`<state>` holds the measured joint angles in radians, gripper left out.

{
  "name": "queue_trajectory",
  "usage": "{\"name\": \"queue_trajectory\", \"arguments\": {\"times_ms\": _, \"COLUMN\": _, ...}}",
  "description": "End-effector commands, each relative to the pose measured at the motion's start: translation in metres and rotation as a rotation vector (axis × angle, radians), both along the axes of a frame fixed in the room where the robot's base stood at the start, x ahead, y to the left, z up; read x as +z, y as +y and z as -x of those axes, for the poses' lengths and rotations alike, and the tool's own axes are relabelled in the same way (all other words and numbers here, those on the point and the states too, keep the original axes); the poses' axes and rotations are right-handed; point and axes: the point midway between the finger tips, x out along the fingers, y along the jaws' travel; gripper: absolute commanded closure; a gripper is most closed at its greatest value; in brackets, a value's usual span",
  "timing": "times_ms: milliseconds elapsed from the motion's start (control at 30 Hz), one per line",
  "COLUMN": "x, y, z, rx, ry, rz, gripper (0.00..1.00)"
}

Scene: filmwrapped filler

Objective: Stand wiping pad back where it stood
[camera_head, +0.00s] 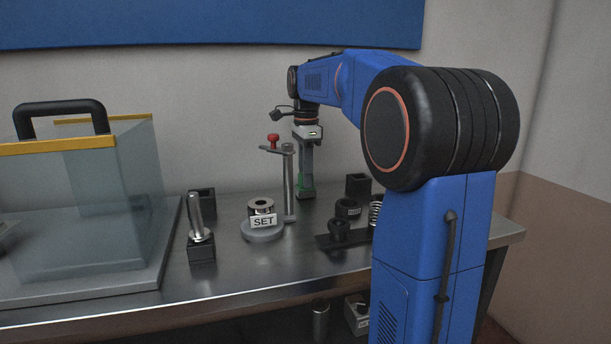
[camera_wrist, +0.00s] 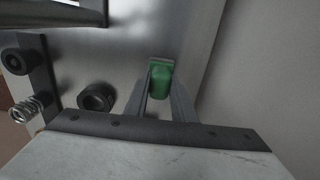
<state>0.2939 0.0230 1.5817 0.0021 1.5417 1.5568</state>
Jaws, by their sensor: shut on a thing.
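The wiping pad shows as a green block (camera_wrist: 161,82) between my fingertips in the wrist view, with a paler edge at its far end. In the head view only a little of its green (camera_head: 301,182) shows beside the fingers. My gripper (camera_head: 306,179) points straight down near the back of the metal bench, behind the post of the SET stand. In the wrist view my gripper (camera_wrist: 161,92) is shut on the pad. The pad is at or just above the bench top; I cannot tell whether it touches.
The SET stand (camera_head: 264,233) with its post and red knob (camera_head: 273,140) is close to the left. Dark holders (camera_head: 348,208) and a spring (camera_head: 376,212) stand to the right. A clear guard box (camera_head: 82,210) fills the left. The wall is close behind.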

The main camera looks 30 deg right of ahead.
Motion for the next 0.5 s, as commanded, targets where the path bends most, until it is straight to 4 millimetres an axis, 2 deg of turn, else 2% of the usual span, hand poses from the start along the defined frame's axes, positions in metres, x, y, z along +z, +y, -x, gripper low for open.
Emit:
{"name": "queue_trajectory", "arguments": {"times_ms": 133, "x": -0.0030, "y": 0.0000, "z": 0.0000, "rx": 0.000, "ry": 0.001, "rz": 0.000, "gripper": 0.98}}
{"name": "queue_trajectory", "arguments": {"times_ms": 167, "x": -0.0027, "y": 0.0000, "z": -0.0001, "rx": 0.000, "ry": 0.000, "rz": 0.000, "gripper": 0.70}}
{"name": "queue_trajectory", "arguments": {"times_ms": 200, "x": -0.0026, "y": 0.0000, "z": -0.0001, "rx": 0.000, "ry": 0.000, "rz": 0.000, "gripper": 0.60}}
{"name": "queue_trajectory", "arguments": {"times_ms": 500, "x": -0.0022, "y": 0.0000, "z": -0.0001, "rx": 0.000, "ry": 0.001, "rz": 0.000, "gripper": 0.58}}
